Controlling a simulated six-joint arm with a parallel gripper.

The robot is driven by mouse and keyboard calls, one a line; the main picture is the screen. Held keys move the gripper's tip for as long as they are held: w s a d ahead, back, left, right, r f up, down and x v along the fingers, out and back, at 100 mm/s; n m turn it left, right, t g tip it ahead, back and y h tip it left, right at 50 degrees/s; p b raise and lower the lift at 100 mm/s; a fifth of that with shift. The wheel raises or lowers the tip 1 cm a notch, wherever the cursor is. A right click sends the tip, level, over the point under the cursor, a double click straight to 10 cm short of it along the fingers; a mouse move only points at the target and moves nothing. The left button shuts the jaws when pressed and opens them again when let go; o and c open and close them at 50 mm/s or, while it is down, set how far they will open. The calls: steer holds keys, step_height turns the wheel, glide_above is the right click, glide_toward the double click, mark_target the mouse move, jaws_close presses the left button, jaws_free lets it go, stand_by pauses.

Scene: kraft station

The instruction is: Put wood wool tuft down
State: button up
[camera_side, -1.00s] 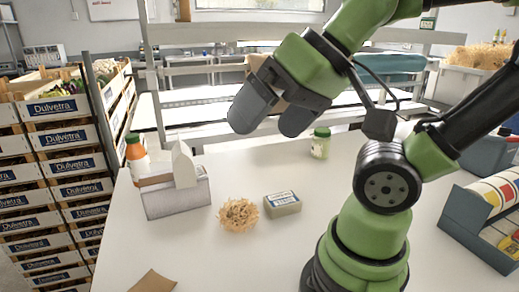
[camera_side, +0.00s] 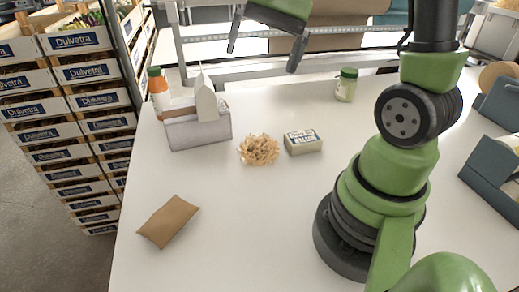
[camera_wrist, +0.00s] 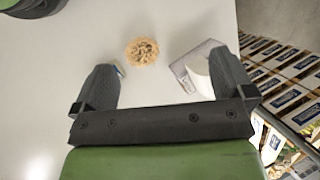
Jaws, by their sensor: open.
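The wood wool tuft (camera_side: 259,150), a pale tan curly clump, lies on the white table in the side view, between the grey box and a small soap-like block. My gripper (camera_side: 267,42) is open and empty, high above the far part of the table, clear of the tuft. In the wrist view the tuft (camera_wrist: 142,51) lies on the table beyond the two spread fingers (camera_wrist: 166,85), with nothing between them touching it.
A grey box (camera_side: 200,132) with a white carton stands left of the tuft, an orange bottle (camera_side: 158,88) behind it. The labelled block (camera_side: 303,142) is just right. A green-lidded jar (camera_side: 346,85) stands further back. A brown packet (camera_side: 168,221) lies front left. The front middle is clear.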

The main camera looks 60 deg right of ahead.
steer(key=w+d+f+m+y, duration=0.2)
steer(key=d+f+m+y, duration=0.35)
steer(key=d+f, duration=0.35)
steer(key=m+t+y, duration=0.2)
steer(key=m+t, duration=0.2)
steer(key=m, duration=0.1)
glide_toward(253, 146)
steer(key=v, duration=0.4)
steer(key=shift+a+r, duration=0.2)
steer(key=shift+r, duration=0.2)
steer(key=shift+w+a+f+m+y, duration=0.1)
steer(key=shift+a+f+m+y, duration=0.05)
steer(key=shift+f+m+y, duration=0.1)
steer(key=x, duration=0.4)
steer(key=shift+f, duration=0.1)
steer(key=x, duration=0.5)
steer(key=shift+w+f, duration=0.1)
steer(key=shift+f, duration=0.35)
steer(key=c, duration=0.8)
steer(key=shift+c, duration=0.4)
